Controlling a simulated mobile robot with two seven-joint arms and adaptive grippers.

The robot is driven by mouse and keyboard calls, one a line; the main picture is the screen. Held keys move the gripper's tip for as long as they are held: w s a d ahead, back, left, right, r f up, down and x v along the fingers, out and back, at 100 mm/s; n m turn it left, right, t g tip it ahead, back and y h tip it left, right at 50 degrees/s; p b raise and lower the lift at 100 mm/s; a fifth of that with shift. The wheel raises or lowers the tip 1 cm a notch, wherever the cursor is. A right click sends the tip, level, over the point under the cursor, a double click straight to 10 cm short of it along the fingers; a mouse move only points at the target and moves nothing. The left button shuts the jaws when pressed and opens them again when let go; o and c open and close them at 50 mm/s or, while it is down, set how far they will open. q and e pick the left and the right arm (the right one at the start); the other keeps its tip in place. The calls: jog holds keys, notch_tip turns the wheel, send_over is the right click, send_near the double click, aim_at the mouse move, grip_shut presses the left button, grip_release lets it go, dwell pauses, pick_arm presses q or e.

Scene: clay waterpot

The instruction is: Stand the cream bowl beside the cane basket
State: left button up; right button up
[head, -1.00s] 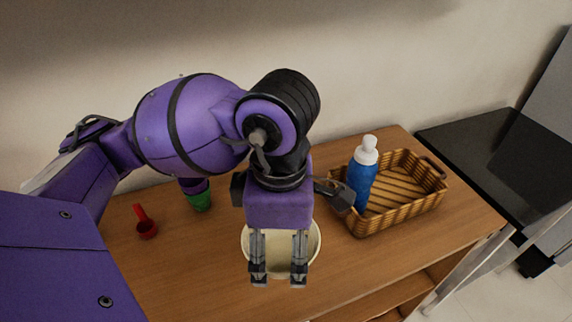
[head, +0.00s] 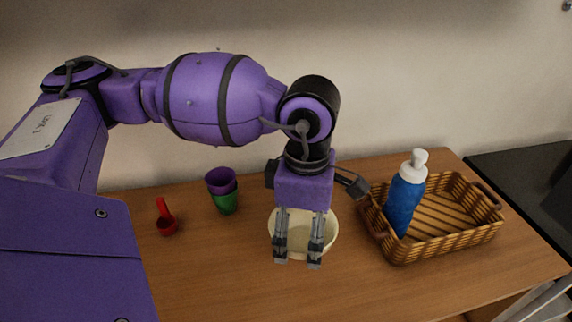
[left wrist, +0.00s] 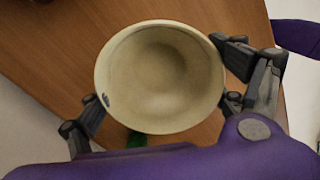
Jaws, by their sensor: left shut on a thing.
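The cream bowl (head: 326,238) is upright at the left of the basket, partly hidden behind my left gripper (head: 298,263). The gripper is shut on it and points down. In the left wrist view the bowl (left wrist: 160,75) lies between the two fingers, its inside empty. I cannot tell if its base touches the table. The cane basket (head: 440,240) stands on the table to the right, with a clear gap between it and the bowl. My right gripper is not in view.
A blue bottle with a white top (head: 403,203) stands in the basket's left part. A purple and green cup stack (head: 224,193) and a red scoop (head: 166,222) stand left of the bowl. The wooden table (head: 220,275) is bare in front.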

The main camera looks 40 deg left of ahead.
aim_at(302, 232)
pick_arm(q)
jog(key=shift+w+a+f, duration=0.25)
jog(key=shift+w+f, duration=0.05)
jog(key=shift+f, duration=0.15)
jog(key=shift+w+a+f, duration=0.2)
jog(key=shift+w+f, duration=0.05)
jog(key=shift+f, duration=0.2)
jog(key=shift+w+a+f, duration=0.1)
jog(key=shift+f, duration=0.8)
jog(key=shift+w+a+f, duration=0.1)
jog(key=shift+f, duration=0.8)
jog(key=shift+d, duration=0.1)
jog(key=shift+f, duration=0.2)
jog(key=o, duration=1.1)
jog(key=shift+r, duration=0.1)
notch_tip(302, 232, up, 12)
jog(key=shift+r, duration=0.2)
